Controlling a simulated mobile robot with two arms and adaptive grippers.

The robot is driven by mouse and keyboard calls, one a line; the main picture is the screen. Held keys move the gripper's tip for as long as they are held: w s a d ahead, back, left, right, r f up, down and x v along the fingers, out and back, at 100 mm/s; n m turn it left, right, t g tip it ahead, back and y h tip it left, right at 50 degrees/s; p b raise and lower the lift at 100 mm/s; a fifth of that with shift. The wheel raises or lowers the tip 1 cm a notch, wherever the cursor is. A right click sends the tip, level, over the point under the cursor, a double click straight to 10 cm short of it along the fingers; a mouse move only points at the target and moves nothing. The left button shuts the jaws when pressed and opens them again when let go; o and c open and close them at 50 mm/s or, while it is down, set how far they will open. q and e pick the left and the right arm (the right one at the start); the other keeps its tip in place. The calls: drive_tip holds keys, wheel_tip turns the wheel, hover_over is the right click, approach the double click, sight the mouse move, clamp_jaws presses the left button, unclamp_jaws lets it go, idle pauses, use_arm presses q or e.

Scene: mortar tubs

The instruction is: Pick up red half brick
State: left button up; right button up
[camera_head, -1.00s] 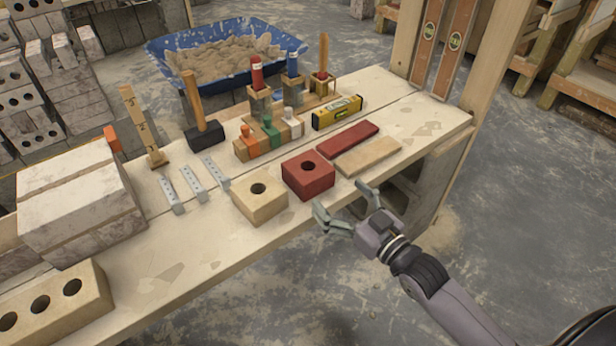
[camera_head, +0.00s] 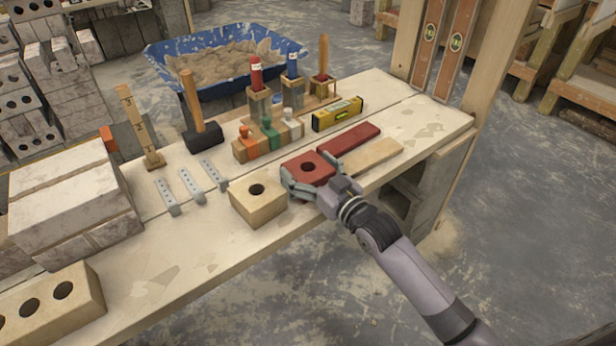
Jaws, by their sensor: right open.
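The red half brick (camera_head: 308,166) has one round hole in its top and rests on the wooden bench near its front edge. My right gripper (camera_head: 301,182) is open at the brick's front, with its fingers spread around the brick's near sides. The near faces of the brick are partly hidden by the fingers. I cannot tell whether the fingers touch it. My left gripper is not in view.
A tan half brick (camera_head: 258,204) stands close to the left of the gripper. A long red strip (camera_head: 348,138) and a tan strip (camera_head: 372,157) lie to the right. A yellow level (camera_head: 337,114) and colored-top blocks (camera_head: 267,141) stand behind. The bench front (camera_head: 200,262) is clear.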

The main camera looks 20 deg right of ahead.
drive_tip(key=shift+c, duration=0.2)
drive_tip(key=c, duration=1.6)
drive_tip(key=shift+r, duration=0.2)
drive_tip(key=shift+c, duration=0.2)
